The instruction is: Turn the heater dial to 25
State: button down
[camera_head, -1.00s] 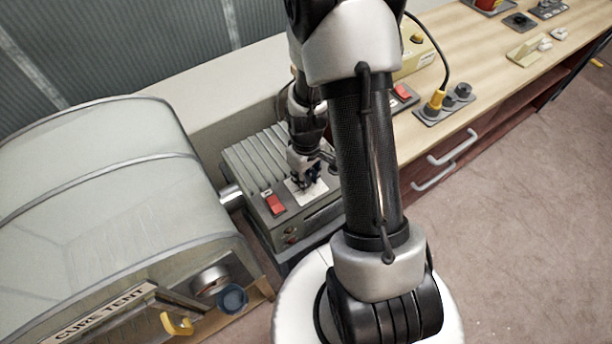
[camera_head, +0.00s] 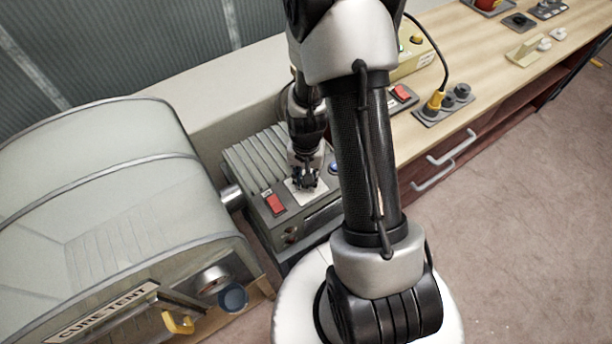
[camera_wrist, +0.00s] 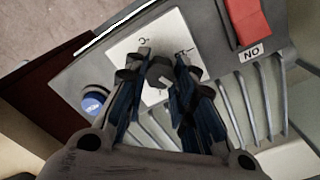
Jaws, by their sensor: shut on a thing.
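The heater (camera_head: 258,158) is a grey ribbed box beside the cure tent. Its dial (camera_wrist: 160,73) is a dark grey knob on a white scale plate (camera_wrist: 118,48), seen in the wrist view between my fingers. My gripper (camera_wrist: 160,75) is shut on the dial, a finger on either side. In the head view my gripper (camera_head: 305,180) reaches down onto the heater's top panel. The scale's numbers are mostly covered by the fingers, and I cannot read the dial's setting.
A red switch (camera_head: 275,203) marked ON in the wrist view and a blue button (camera_wrist: 94,103) flank the dial plate. The cure tent (camera_head: 100,190) stands at left. The wooden counter (camera_head: 480,70) with plugs and switches extends right. Open floor lies at lower right.

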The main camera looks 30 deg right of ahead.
jog(key=m, duration=0.5)
jog(key=shift+m, duration=0.3)
jog(key=m, duration=0.4)
jog(key=shift+m, duration=0.7)
jog(key=c, duration=1.3)
grip_release()
jog(key=shift+c, duration=0.2)
jog(key=shift+r, duration=0.1)
notch_tip(320, 180, up, 12)
